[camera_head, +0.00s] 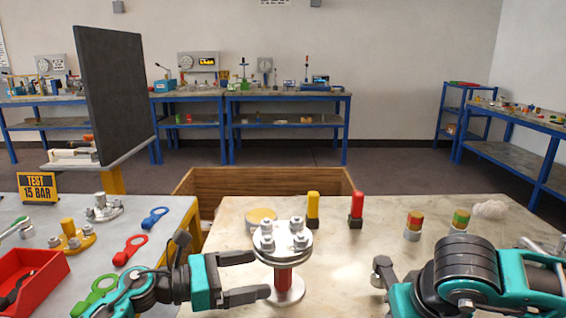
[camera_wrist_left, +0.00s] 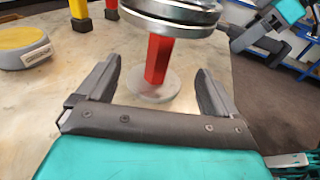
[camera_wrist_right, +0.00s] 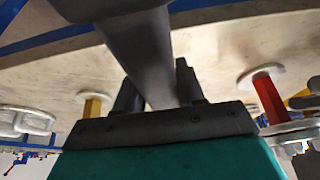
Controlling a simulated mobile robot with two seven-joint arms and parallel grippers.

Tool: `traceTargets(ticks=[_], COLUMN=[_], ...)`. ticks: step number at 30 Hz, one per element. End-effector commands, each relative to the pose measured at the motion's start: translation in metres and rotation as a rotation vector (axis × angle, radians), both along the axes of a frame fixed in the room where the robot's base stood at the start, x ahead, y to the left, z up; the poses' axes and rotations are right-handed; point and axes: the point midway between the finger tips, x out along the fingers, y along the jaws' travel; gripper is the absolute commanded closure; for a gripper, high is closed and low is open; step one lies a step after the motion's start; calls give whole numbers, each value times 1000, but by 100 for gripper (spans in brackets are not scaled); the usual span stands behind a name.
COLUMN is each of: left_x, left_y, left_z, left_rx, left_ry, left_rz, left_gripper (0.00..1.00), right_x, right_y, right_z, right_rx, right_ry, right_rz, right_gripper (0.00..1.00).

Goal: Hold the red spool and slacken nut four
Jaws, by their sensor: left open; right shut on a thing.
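The flanged vessel (camera_head: 283,240) stands on the pale table, its top flange carrying several silver nuts; no nut numbers can be read. Its red spool (camera_head: 283,276) joins the flange to a round base. It also shows in the left wrist view (camera_wrist_left: 158,60). My left gripper (camera_head: 259,274) is open at the spool's left, below the flange. In its wrist view the spool stands between or just beyond the fingertips, with gaps on both sides. My right gripper (camera_wrist_right: 156,82) is shut on a dark grey tool (camera_wrist_right: 150,58), right of the vessel. The tool's far end is cut off.
Yellow (camera_head: 313,208) and red (camera_head: 356,208) posts stand behind the vessel, beside a yellow-topped disc (camera_head: 261,215). Two small capped pieces (camera_head: 413,225) stand at the right. The left table holds a red tray (camera_head: 28,278), coloured wrenches (camera_head: 130,249) and a "TEST 15 BAR" sign (camera_head: 37,187).

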Motion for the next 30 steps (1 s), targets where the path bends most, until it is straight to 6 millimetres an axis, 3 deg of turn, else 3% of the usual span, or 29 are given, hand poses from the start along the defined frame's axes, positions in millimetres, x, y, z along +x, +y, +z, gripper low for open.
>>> traceTargets(ticks=[4, 12, 26, 30], left_x=[7, 17, 20, 20], left_y=[-21, -48, -56, -55], left_z=[-1, -6, -6, -6], left_rx=[-1, 0, 1, 1], left_ry=[0, -1, 0, 0], left_rz=[-2, -1, -1, 0], left_gripper=[6, 6, 6, 19], right_x=[1, 1, 1, 1], right_y=[0, 0, 0, 0], right_z=[3, -12, -14, -14], right_rx=[1, 1, 1, 1], right_ry=[-4, -3, -4, -4], right_rz=[0, 0, 0, 0], right_gripper=[98, 98, 98, 98])
